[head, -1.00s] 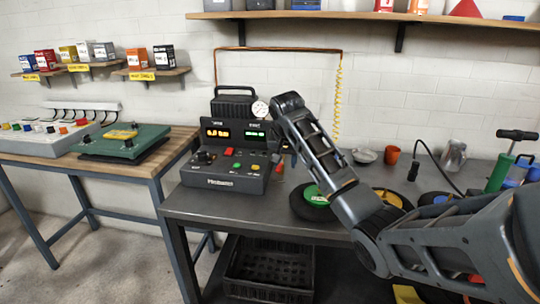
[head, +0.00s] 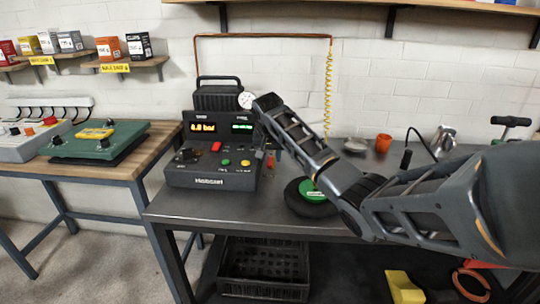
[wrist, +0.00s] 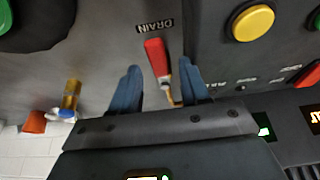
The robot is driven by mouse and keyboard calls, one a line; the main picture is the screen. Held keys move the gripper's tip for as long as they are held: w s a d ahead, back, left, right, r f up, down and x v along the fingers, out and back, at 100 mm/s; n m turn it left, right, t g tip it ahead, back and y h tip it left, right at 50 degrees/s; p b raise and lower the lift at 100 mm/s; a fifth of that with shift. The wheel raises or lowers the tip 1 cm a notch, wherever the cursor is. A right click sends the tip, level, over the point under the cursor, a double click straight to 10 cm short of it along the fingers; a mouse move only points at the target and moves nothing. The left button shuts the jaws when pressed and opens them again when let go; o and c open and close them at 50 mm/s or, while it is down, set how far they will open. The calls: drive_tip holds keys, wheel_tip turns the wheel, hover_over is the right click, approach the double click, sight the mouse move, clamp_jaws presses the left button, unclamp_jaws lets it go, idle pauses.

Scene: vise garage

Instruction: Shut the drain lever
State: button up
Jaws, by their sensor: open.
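The drain lever has a red handle (wrist: 155,54) and a brass-coloured lower part, and it lies beside a printed DRAIN label (wrist: 155,26) in the wrist view. My gripper (wrist: 160,82) is open, with one blue finger on each side of the lever. The lever sits between the fingers, close to the right one; I cannot tell whether they touch. In the head view the red handle (head: 270,161) shows small at the right side of the control unit (head: 212,178), and my gripper is mostly hidden behind my arm.
A black disc with a green centre (head: 312,195) lies right of the unit, under my arm. An orange cup (head: 383,143) stands farther back on the dark bench (head: 200,213).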

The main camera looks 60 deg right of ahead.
drive_tip(key=shift+f, duration=0.1)
clamp_jaws()
idle(0.4)
